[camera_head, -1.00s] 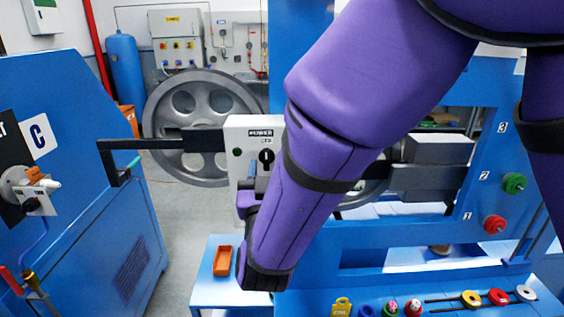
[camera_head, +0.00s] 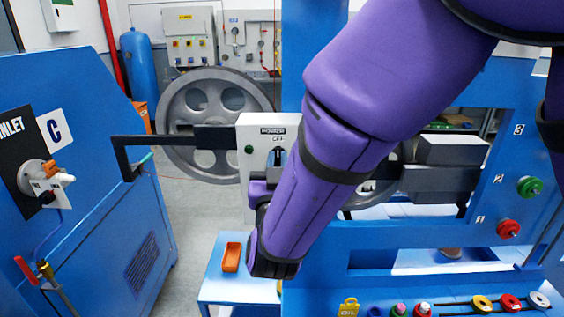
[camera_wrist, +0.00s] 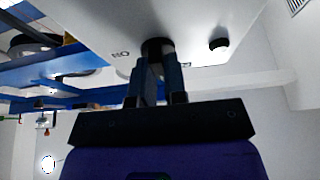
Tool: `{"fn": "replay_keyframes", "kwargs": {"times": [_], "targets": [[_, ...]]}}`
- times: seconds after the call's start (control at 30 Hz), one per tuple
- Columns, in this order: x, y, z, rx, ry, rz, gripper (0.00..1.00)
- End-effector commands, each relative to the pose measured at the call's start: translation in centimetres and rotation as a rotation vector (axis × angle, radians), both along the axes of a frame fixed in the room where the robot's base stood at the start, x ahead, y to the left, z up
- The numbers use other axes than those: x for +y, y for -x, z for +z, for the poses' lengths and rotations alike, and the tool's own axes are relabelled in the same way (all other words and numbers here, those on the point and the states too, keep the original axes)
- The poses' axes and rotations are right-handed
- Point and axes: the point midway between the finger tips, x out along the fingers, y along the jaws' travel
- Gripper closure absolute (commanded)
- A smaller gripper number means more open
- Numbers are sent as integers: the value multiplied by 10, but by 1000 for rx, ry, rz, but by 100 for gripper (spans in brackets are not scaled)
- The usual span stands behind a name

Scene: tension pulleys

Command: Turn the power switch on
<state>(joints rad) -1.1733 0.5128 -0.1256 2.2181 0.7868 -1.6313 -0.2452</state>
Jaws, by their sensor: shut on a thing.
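The power switch is a white box (camera_head: 250,127) labelled POWER, with OFF printed above its dark round knob (camera_head: 277,156). In the wrist view the dark knob (camera_wrist: 158,46) stands out from the white panel. My gripper (camera_wrist: 157,65) has its two fingers close together at the knob and is shut on it. An upside-down ON mark (camera_wrist: 120,54) shows to the left of the knob. In the head view my purple forearm hides the fingertips and the lower right of the box. The knob's exact angle is hard to tell.
A grey spoked wheel (camera_head: 172,115) and a dark bar (camera_head: 160,141) lie left of the box. A blue machine marked C (camera_head: 100,200) stands at left. Red (camera_head: 508,228) and green (camera_head: 530,187) knobs are at right.

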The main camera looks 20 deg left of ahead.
Motion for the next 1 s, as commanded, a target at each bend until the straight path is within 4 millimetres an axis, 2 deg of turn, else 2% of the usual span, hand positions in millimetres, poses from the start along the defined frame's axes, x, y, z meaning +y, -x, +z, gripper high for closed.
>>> {"fn": "replay_keyframes", "kwargs": {"times": [0.37, 1.0], "targets": [[0, -2, 1, 47, -206, -5, 100], [1, -2, 3, 185, -797, -3, 100]]}}
